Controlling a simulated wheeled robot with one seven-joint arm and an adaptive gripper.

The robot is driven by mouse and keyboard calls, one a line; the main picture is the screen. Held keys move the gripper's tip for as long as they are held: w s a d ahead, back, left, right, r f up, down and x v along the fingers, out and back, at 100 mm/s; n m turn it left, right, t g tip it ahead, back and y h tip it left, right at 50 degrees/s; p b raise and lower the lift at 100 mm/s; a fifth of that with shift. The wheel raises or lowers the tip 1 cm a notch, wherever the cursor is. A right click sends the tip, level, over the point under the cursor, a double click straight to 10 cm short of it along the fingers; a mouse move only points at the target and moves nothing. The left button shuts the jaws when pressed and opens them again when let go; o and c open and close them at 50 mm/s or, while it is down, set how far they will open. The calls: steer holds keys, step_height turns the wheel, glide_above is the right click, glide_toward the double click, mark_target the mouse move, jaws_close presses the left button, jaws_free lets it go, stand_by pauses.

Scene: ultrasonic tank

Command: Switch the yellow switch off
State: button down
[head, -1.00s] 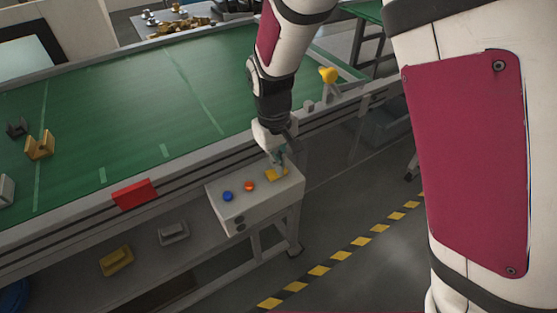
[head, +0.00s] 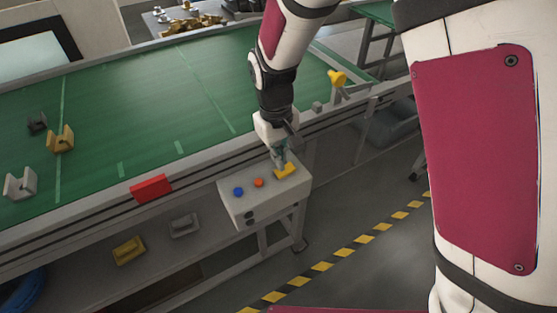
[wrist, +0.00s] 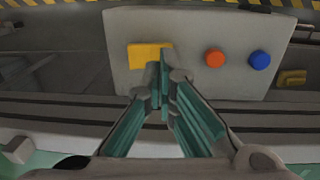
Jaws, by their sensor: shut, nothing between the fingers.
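The yellow switch (head: 287,170) is a flat yellow piece on top of a light grey control box (head: 240,208), at its right end in the head view. In the wrist view the yellow switch (wrist: 140,55) shows on the box's face. My gripper (head: 279,163) points down at the switch, its fingers closed together and empty. In the wrist view the fingertips (wrist: 161,66) overlap the right part of the yellow piece. They are at or very close to it; I cannot tell whether they touch. They hide part of the switch.
An orange button (head: 259,183) and a blue button (head: 238,192) sit on the box, left of the switch. A green conveyor (head: 150,110) runs behind it, with a red box (head: 151,187) on its side rail. Grey floor with a striped line (head: 322,266) lies to the right.

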mark_target(287, 168)
step_height(287, 168, up, 11)
steer(key=a, duration=0.1)
steer(key=shift+s, duration=0.4)
steer(key=shift+r+p, duration=0.1)
steer(key=shift+p, duration=0.3)
steer(key=p, duration=0.2)
steer(key=d+p, duration=0.1)
steer(key=p, duration=0.1)
steer(key=shift+w+r+h, duration=0.25)
steer(key=shift+h, duration=0.15)
steer(key=shift+f, duration=0.1)
steer(key=f, duration=0.4)
steer(key=d+f+p, duration=0.1)
steer(key=f, duration=0.4)
steer(key=w+f, duration=0.1)
steer(key=f, duration=0.4)
steer(key=shift+w+d, duration=0.1)
steer(key=shift+d, duration=0.2)
